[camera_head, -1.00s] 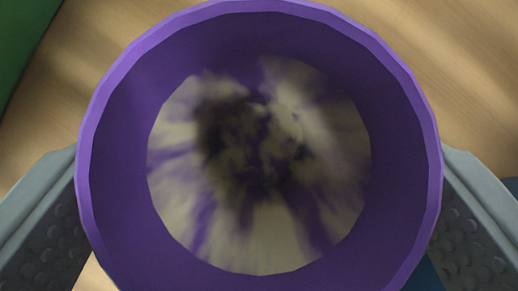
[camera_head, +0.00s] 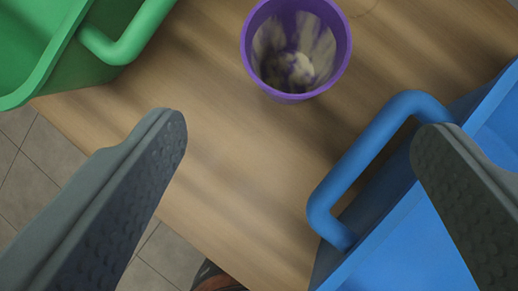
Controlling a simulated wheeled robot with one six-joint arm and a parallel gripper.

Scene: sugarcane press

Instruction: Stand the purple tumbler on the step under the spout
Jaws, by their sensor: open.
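The purple tumbler (camera_head: 291,90) stands upright on the wooden surface at the top middle of the view. I look down into its open mouth, and its inside shows a pale, blotchy bottom. My gripper (camera_head: 298,135) is open and empty. Its two grey fingers are wide apart, one at the left and one at the right, and the tumbler is beyond their tips and not touching them. The step and the spout are not in view.
A green bin (camera_head: 50,45) with a handle is at the top left. A blue bin (camera_head: 440,215) with a handle is at the right, partly behind my right finger. Bare wooden surface (camera_head: 235,170) lies between them. Tiled floor (camera_head: 30,190) shows past its edge at lower left.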

